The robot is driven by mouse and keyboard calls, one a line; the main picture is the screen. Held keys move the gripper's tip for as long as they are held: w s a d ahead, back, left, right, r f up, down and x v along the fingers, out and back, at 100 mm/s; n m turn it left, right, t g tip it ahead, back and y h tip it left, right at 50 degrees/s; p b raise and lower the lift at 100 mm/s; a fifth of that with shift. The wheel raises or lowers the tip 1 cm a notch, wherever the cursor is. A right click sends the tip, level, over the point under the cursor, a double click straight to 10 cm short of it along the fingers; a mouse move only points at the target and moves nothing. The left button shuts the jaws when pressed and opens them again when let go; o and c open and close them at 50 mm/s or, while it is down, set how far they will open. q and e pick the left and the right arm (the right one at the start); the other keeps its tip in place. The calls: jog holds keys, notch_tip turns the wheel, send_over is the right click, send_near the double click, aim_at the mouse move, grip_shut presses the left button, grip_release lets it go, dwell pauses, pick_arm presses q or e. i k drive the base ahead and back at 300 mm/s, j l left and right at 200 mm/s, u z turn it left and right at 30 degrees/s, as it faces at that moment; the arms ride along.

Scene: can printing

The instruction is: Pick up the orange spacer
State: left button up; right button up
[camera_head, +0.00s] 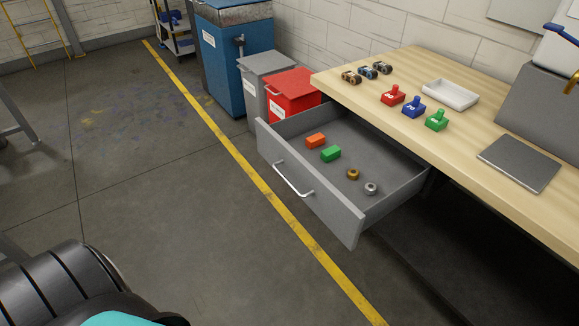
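The orange spacer (316,141) is a small orange block lying in the open grey drawer (390,196), near its far left corner. A green block (331,154) lies close beside it, a little nearer and to the right. The drawer is pulled out from under the wooden table, with a silver handle (292,181) on its front. Neither of my grippers shows in this view. A dark ridged part with a teal patch at the lower left appears to be part of my own body.
A bronze ring (353,174) and a silver ring (371,188) also lie in the drawer. Red (392,96), blue (413,107) and green (437,120) stamps, a white tray (450,94) and a grey plate (519,164) are on the table (440,60). Bins stand behind the drawer; floor in front is clear.

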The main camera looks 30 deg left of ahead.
aim_at(315, 140)
jog(key=i+j+u, duration=0.15)
jog(key=i+j, duration=0.2)
jog(key=i+j+u, duration=0.1)
jog(key=i+j, duration=0.15)
jog(key=i, duration=0.25)
